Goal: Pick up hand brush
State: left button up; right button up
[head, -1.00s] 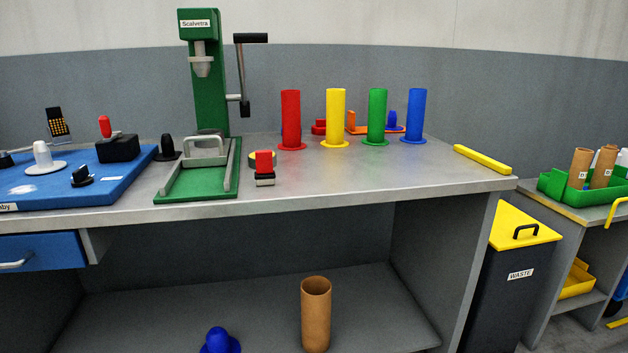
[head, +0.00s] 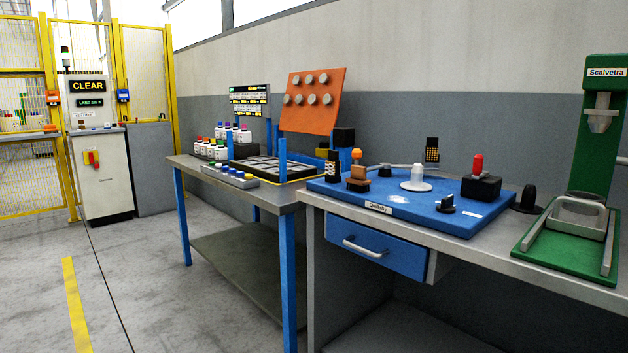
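I cannot make out a hand brush for certain in the head view. A small brown block with an orange knob (head: 357,172) stands on the left part of the blue board (head: 400,207), but I cannot tell what it is. A black block with a red handle (head: 479,180) stands on the board's right part. Neither of my grippers shows in this view.
The grey workbench (head: 490,255) has a blue drawer (head: 375,247), shut. A green press (head: 600,130) stands at the right. A blue-legged table (head: 288,270) holds bottles (head: 220,145) and a tray. Open floor (head: 150,290) lies at the left.

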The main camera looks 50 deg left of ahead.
aim_at(358, 181)
jog(key=u, duration=1.25)
jog(key=i+u, duration=0.1)
